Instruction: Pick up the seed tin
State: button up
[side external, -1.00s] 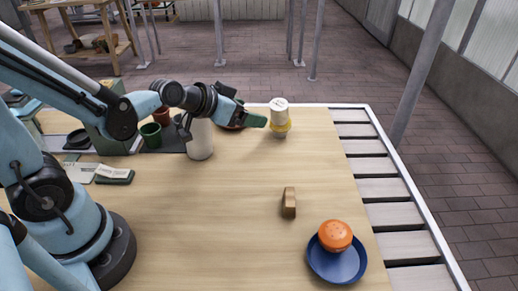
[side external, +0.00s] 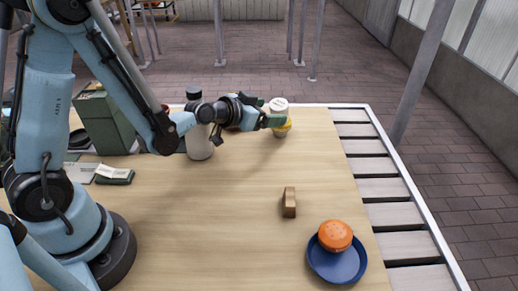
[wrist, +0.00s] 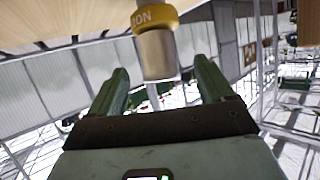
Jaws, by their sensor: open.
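The seed tin (side external: 281,105), pale with a yellow band, stands upright near the far edge of the table in the side view. My gripper (side external: 274,113) is level with it, with a green finger overlapping the tin's left and front side. In the wrist view the tin (wrist: 157,50) hangs in from the top, upside down, its yellow band showing the letters "ION". My gripper's two green fingers (wrist: 162,78) are spread apart, and the tin's end shows in the gap between them. I cannot tell how deep the tin sits between the fingers.
A white bottle (side external: 199,140) with a dark cap stands left of my gripper. A green box (side external: 105,115) and packets (side external: 112,173) are at the left. A brown block (side external: 289,203) and a blue plate (side external: 322,268) bearing an orange item (side external: 335,235) are in front.

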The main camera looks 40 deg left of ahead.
aim_at(283, 109)
jog(key=shift+x, duration=3.15)
jog(key=shift+w+d+r, duration=0.1)
jog(key=shift+r, duration=0.05)
jog(key=c, duration=1.1)
jog(key=shift+r, duration=0.1)
